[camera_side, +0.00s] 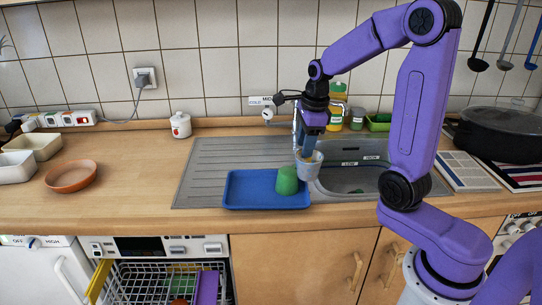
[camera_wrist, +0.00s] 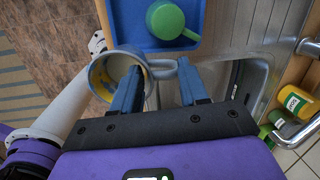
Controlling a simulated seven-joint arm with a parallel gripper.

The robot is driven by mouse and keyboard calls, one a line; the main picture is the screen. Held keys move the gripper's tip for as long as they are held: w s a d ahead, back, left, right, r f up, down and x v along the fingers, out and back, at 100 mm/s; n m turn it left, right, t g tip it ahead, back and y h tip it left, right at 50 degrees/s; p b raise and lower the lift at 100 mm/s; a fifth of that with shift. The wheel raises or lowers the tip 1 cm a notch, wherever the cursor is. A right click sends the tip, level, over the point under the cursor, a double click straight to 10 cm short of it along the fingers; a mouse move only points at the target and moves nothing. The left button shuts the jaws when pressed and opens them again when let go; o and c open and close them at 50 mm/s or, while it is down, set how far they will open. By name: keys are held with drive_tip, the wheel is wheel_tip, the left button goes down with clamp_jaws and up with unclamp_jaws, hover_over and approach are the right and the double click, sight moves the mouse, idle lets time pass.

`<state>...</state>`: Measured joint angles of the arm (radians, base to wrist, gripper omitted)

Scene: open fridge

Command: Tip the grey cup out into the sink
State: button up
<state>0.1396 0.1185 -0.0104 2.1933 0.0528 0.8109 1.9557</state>
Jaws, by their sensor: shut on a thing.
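The grey cup (camera_side: 309,168) hangs below my gripper (camera_side: 308,150), close to the left end of the sink basin (camera_side: 345,182) and just right of the green cup (camera_side: 287,181). It looks roughly upright, with a yellowish inside. In the wrist view the grey cup (camera_wrist: 97,77) is at the left finger, and its handle (camera_wrist: 162,74) reaches between the fingers of my gripper (camera_wrist: 160,78). The gripper is shut on the grey cup by the handle. The fingers hide part of the cup's side.
The green cup stands on a blue tray (camera_side: 245,188) on the drainboard (camera_side: 212,165). A black pot (camera_side: 497,132) and magazines (camera_side: 465,170) are to the right. Bottles (camera_side: 338,108) stand behind the sink. The counter (camera_side: 130,165) at left has free room.

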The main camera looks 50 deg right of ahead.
drive_tip(key=s+d+m, duration=0.2)
drive_tip(key=s+d, duration=0.2)
drive_tip(key=d, duration=0.4)
drive_tip(key=shift+w+a+f, duration=0.1)
drive_tip(key=shift+a+f, duration=0.05)
drive_tip(key=shift+f, duration=4.45)
drive_tip(key=y, duration=0.1)
drive_tip(key=g+y, duration=0.1)
drive_tip(key=shift+w+d+f+m+y, duration=0.1)
drive_tip(key=shift+d+f+m+y, duration=0.25)
drive_tip(key=shift+m+y, duration=0.05)
drive_tip(key=shift+w+d+f+g+y, duration=0.1)
drive_tip(key=shift+d+f+g+y, duration=0.15)
drive_tip(key=shift+y, duration=0.8)
drive_tip(key=shift+w+d+f+g+y, duration=0.1)
drive_tip(key=shift+f+g+y, duration=0.15)
drive_tip(key=shift+y, duration=0.75)
drive_tip(key=shift+d+f+g+y, duration=0.2)
drive_tip(key=shift+f+y, duration=0.1)
drive_tip(key=shift+y, duration=0.75)
drive_tip(key=shift+w+d+f+g+y, duration=0.1)
drive_tip(key=shift+d+f+g+y, duration=0.15)
drive_tip(key=shift+y, duration=0.35)
drive_tip(key=shift+d+f+g+y, duration=0.1)
drive_tip(key=shift+f+g+y, duration=0.1)
drive_tip(key=shift+y, duration=0.4)
